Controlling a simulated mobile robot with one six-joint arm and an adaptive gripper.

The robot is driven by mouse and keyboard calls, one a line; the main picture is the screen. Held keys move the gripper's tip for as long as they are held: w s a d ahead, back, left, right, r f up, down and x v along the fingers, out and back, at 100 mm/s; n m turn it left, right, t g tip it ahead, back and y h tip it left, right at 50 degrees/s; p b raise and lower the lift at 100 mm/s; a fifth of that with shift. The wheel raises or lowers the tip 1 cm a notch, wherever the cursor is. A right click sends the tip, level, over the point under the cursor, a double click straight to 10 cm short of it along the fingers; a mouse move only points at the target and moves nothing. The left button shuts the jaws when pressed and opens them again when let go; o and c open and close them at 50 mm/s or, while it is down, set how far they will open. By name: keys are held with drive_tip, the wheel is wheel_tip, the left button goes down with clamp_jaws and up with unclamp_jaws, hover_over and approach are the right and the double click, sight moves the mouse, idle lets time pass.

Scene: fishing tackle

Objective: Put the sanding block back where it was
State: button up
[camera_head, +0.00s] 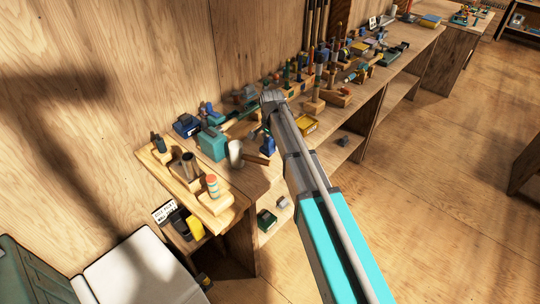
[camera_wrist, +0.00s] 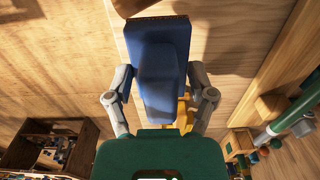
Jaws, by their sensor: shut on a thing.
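A blue block, which I take to be the sanding block (camera_wrist: 160,60), fills the middle of the wrist view. My gripper (camera_wrist: 161,82) is shut on it, with a grey finger on each side and the green palm below. The block's far end has a dark edge and lies close to a rounded wooden piece (camera_wrist: 131,6) at the top. In the head view a small blue shape (camera_head: 268,145) shows beside my arm near the bench edge and appears to be the same block. My gripper is hard to make out there. I cannot tell whether the block touches the bench.
A white-headed mallet (camera_head: 235,153) lies just left of the blue shape. A teal box (camera_head: 213,143) stands behind it, and a yellow tray (camera_head: 306,124) sits beyond my arm. The bench is crowded along the wall. Bare wood (camera_head: 243,180) shows near the front left.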

sight(270, 144)
drive_tip(key=shift+w+a+f+b, duration=0.2)
drive_tip(key=shift+w+f+b, duration=0.45)
drive_tip(key=shift+f, duration=0.15)
drive_tip(key=shift+w+a+f+b, duration=0.15)
drive_tip(key=shift+w+f+b, duration=0.45)
drive_tip(key=shift+f, duration=0.2)
drive_tip(key=shift+w+f+b, duration=0.35)
drive_tip(key=shift+f+b, duration=0.1)
drive_tip(key=shift+w+a+f+b, duration=0.1)
drive_tip(key=shift+w+f+b, duration=0.05)
drive_tip(key=shift+f+b, duration=1.35)
drive_tip(key=shift+f, duration=0.05)
drive_tip(key=shift+f, duration=0.1)
drive_tip(key=o, duration=0.9)
drive_tip(key=shift+o, duration=0.2)
drive_tip(key=shift+r, duration=0.2)
